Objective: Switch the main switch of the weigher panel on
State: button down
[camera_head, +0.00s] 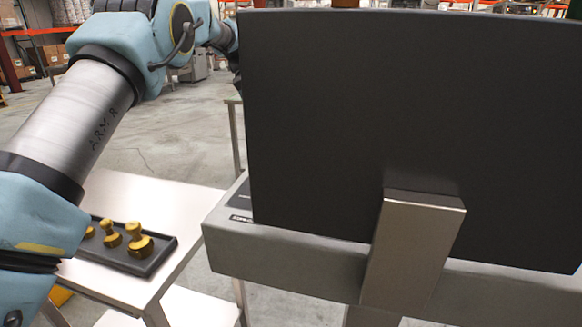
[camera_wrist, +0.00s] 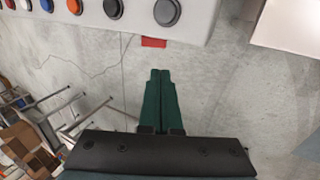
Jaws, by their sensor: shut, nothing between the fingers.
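In the wrist view, a pale panel (camera_wrist: 140,17) crosses the top edge, with a row of several round coloured knobs or buttons on it. The largest is a dark grey round one (camera_wrist: 167,12) at its right end; a black one (camera_wrist: 113,8) is left of it. A small red piece (camera_wrist: 153,42) shows at the panel's lower edge; I cannot tell whether it is part of the panel. My gripper (camera_wrist: 160,72) has its green fingers together, empty, just below the red piece and apart from the panel. In the head view my gripper is hidden. I cannot tell which control is the main switch.
A large dark board (camera_head: 400,110) on a metal post (camera_head: 412,250) blocks much of the head view. Left of it, a steel table (camera_head: 150,200) bears a black tray (camera_head: 160,258) of brass weights (camera_head: 138,240). Open concrete floor (camera_head: 170,130) lies behind.

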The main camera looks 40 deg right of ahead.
jog(key=p+x, duration=0.5)
jog(key=x, duration=0.9)
jog(key=shift+f, duration=0.1)
jog(key=shift+f+g+b, duration=0.1)
jog(key=shift+g+b, duration=0.2)
jog(key=shift+b, duration=0.15)
